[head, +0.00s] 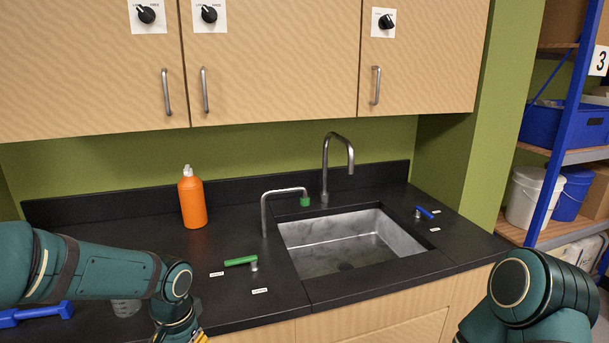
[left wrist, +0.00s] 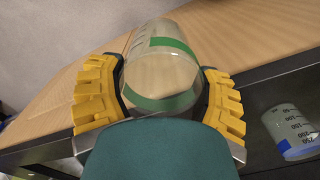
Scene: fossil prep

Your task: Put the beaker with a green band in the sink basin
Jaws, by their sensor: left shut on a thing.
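The beaker with a green band (left wrist: 160,72) is clear glass and sits between the yellow fingers of my left gripper (left wrist: 162,80) in the left wrist view. The fingers press on it from both sides, and a green part of my own arm hides its near side. In the head view only a yellow bit of the left gripper (head: 197,338) shows at the bottom edge, and the held beaker is out of sight. The sink basin (head: 350,240) is a grey metal recess in the black counter, to the right of my left arm; it looks empty. My right gripper is out of view.
A beaker with a blue band (left wrist: 290,130) shows at the right of the left wrist view. A tall faucet (head: 326,165) and a bent pipe with a green end (head: 285,192) stand by the basin. An orange bottle (head: 192,200) and a green-handled valve (head: 240,261) are left of it.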

